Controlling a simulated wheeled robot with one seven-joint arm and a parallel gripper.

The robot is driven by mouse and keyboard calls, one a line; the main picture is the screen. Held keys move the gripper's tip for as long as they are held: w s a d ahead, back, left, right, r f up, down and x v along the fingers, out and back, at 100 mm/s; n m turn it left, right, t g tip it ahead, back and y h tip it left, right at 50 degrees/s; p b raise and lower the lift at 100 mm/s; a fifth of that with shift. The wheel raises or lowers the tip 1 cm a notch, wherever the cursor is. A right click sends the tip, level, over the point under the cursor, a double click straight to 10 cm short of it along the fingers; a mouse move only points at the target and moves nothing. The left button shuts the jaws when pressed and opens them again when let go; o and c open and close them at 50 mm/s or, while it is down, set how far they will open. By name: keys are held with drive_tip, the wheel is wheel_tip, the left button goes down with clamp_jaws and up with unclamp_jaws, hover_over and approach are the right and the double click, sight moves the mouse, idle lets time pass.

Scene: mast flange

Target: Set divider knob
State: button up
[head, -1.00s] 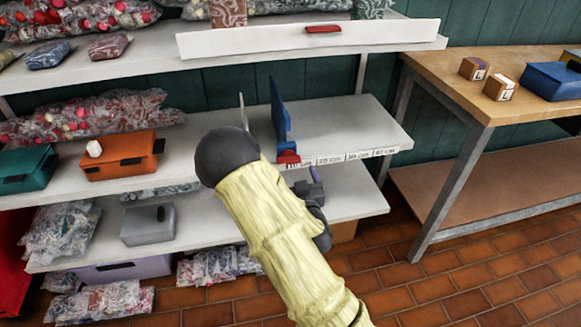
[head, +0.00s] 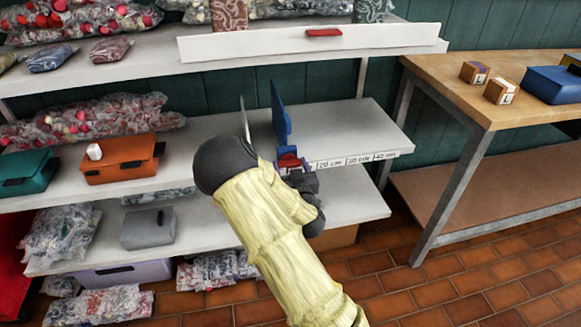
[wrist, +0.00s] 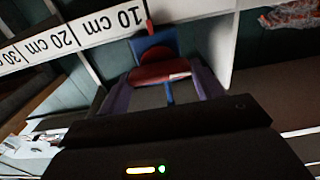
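The blue divider (head: 280,112) stands upright on the middle shelf. Its red knob (head: 288,161) sits at the shelf's front edge, and shows in the wrist view (wrist: 160,72) beneath a blue block. A small red pointer (wrist: 150,29) is beside the "10 cm" mark on the white scale strip (wrist: 75,33). The strip also shows in the head view (head: 358,160) with 20, 30 and 40 cm marks. My gripper (wrist: 163,80) has its two purple fingers apart, one on either side of the knob. Whether they touch it is unclear. My arm hides part of the shelf edge.
A thin pale panel (head: 245,120) stands left of the divider. The shelf to the divider's right (head: 345,125) is clear. An orange box (head: 120,157) and teal box (head: 28,170) sit left. The upper shelf has another red knob (head: 323,32). A wooden table (head: 440,75) stands right.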

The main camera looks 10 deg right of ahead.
drive_tip(key=shift+a+n, duration=0.1)
drive_tip(key=shift+n, duration=0.3)
drive_tip(key=n, duration=0.3)
drive_tip(key=shift+a, duration=0.1)
drive_tip(key=n+p, duration=0.1)
drive_tip(key=n, duration=0.4)
drive_tip(key=shift+a+f, duration=0.1)
drive_tip(key=n, duration=0.4)
drive_tip(key=shift+f+p, duration=0.1)
drive_tip(key=shift+p, duration=0.3)
drive_tip(key=n+p, duration=0.1)
drive_tip(key=n, duration=0.4)
drive_tip(key=shift+f, duration=0.2)
drive_tip(key=o, duration=1)
drive_tip(key=shift+r, duration=0.1)
drive_tip(key=shift+s, duration=0.1)
